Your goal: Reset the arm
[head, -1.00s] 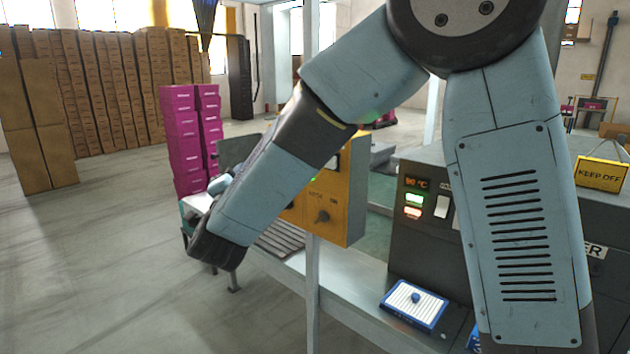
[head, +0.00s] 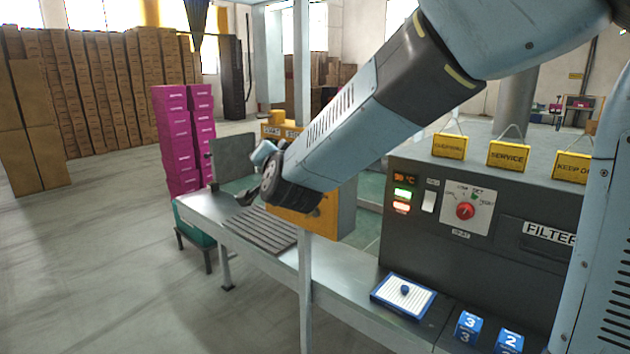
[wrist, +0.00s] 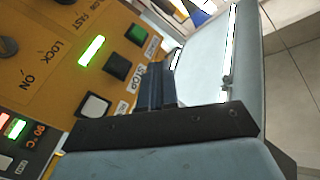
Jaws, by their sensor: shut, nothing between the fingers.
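My forearm crosses the head view from upper right down to the yellow control box. My gripper (head: 246,197) shows small and dark past the wrist, above the left end of the grey conveyor bench (head: 345,284). In the wrist view my gripper's dark fingers (wrist: 155,88) are together with nothing between them, in front of the yellow control box (wrist: 100,35). That box carries a lit green indicator (wrist: 91,51), a green button (wrist: 137,34), a black button (wrist: 117,66) and a white button (wrist: 95,105). The wrist partly hides the box in the head view (head: 345,212).
A dark machine (head: 425,250) with a red knob and hanging yellow signs stands at right. The floor at left is clear.

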